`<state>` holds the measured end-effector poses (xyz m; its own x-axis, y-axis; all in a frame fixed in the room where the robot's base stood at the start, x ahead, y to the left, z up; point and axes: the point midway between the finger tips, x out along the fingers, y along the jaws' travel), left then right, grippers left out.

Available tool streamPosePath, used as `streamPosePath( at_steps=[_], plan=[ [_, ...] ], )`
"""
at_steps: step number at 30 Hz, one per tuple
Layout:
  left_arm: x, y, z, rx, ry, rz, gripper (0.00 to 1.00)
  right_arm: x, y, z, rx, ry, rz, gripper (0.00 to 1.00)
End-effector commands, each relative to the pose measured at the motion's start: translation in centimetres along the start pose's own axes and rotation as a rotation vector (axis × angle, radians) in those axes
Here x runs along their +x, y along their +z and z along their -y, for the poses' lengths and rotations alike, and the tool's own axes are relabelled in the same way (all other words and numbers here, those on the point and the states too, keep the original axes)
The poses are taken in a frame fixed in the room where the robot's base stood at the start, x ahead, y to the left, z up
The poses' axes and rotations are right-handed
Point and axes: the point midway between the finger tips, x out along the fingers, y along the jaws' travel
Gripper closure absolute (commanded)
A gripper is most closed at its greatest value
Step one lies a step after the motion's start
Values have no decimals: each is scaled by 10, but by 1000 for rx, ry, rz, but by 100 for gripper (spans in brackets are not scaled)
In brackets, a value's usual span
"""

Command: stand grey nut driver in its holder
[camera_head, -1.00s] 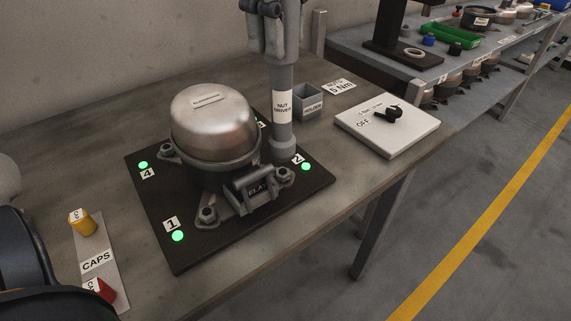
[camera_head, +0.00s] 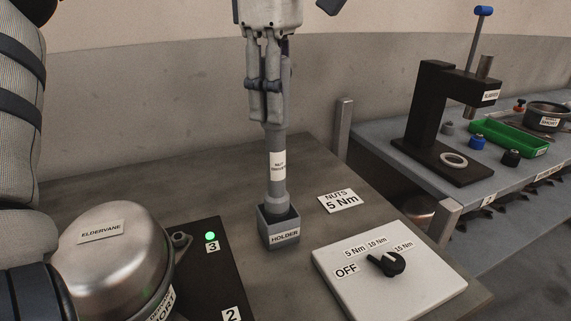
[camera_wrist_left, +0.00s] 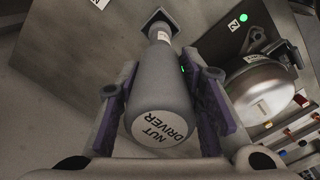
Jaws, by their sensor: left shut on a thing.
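The grey nut driver (camera_head: 277,180) stands upright in the head view, with its lower end inside the mouth of the small grey holder (camera_head: 284,238). The holder's walls hide its tip, so I cannot tell if it rests on the bottom. My left gripper (camera_head: 265,88) is shut on the driver's upper part, above its white label. In the left wrist view the driver (camera_wrist_left: 160,100) lies between the two fingers, and the dark square holder (camera_wrist_left: 158,18) shows at its far end. My right gripper is not in view.
A white switch panel (camera_head: 345,293) with a black knob is right of the holder, near a "NUTS 5 Nm" label (camera_head: 340,200). The compressor (camera_head: 112,262) on its black plate (camera_head: 212,270) is at the left. A side bench holds a black press (camera_head: 432,110) and a green tray (camera_head: 510,137).

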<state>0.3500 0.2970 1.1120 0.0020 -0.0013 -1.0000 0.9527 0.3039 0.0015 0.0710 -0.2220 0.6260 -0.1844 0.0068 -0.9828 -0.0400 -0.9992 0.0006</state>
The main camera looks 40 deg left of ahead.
Motion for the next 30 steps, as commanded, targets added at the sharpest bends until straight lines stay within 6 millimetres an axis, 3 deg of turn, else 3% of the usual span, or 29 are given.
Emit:
streamPosePath(
  at_steps=[9,20,21,23,30],
  plan=[
    [54,1,0,3,-2,1,100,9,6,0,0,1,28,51],
    [56,1,0,2,5,2,100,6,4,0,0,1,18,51],
    [57,0,0,2,4,1,60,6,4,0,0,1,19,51],
    [58,1,0,2,3,1,46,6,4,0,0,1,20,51],
    [58,1,0,2,2,1,46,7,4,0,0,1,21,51]
  ],
)
